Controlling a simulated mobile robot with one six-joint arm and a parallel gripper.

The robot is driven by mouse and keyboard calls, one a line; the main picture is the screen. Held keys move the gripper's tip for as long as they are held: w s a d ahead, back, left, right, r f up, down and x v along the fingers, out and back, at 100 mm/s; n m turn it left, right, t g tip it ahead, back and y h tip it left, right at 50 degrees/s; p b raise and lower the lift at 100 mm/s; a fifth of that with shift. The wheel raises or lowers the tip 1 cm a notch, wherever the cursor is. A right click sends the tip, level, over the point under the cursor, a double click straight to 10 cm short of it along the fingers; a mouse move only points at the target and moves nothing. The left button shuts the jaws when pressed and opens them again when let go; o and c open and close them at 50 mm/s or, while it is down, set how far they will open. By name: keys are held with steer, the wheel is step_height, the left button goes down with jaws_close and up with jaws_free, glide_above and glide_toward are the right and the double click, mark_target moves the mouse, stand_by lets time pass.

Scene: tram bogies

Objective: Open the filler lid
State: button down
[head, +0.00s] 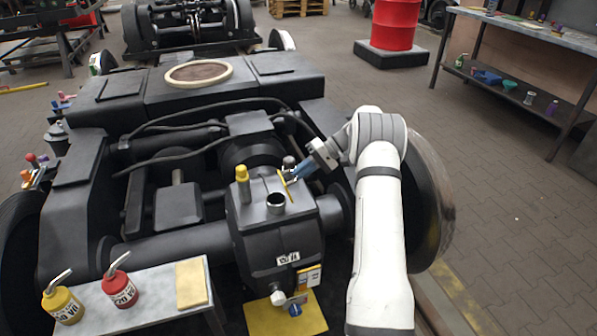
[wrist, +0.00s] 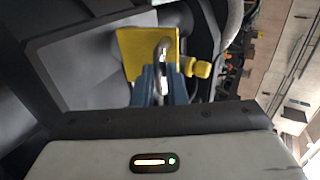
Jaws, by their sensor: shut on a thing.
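The yellow filler lid (head: 284,187) stands on edge, raised, at the right of the grey filler neck (head: 276,204) on top of the dark gearbox (head: 282,236). The neck's round mouth is uncovered. My gripper (head: 298,171) is on the lid's right side. In the wrist view the lid (wrist: 134,52) is a flat yellow plate facing me. The blue fingers of my gripper (wrist: 161,82) are shut on its metal handle (wrist: 162,52). The fingers partly hide the lower plate, and the neck is hidden there.
A yellow-topped post (head: 242,174) stands left of the neck. Dark hoses and frame beams surround the gearbox. A side table (head: 145,292) at front left holds a yellow oil can (head: 62,303), a red oil can (head: 119,288) and a yellow cloth (head: 191,283). A wheel is right of my arm.

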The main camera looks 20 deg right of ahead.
steer(key=shift+s+a+f, duration=0.1)
steer(key=shift+a+f, duration=0.1)
steer(key=shift+f, duration=0.5)
steer(key=c, duration=1.9)
jaws_free()
steer(key=shift+o, duration=0.9)
steer(key=shift+f, duration=0.15)
steer(key=shift+o, duration=1.3)
steer(key=shift+w+r, duration=0.2)
steer(key=p+v, duration=0.1)
steer(key=v, duration=0.7)
steer(key=shift+w, duration=0.1)
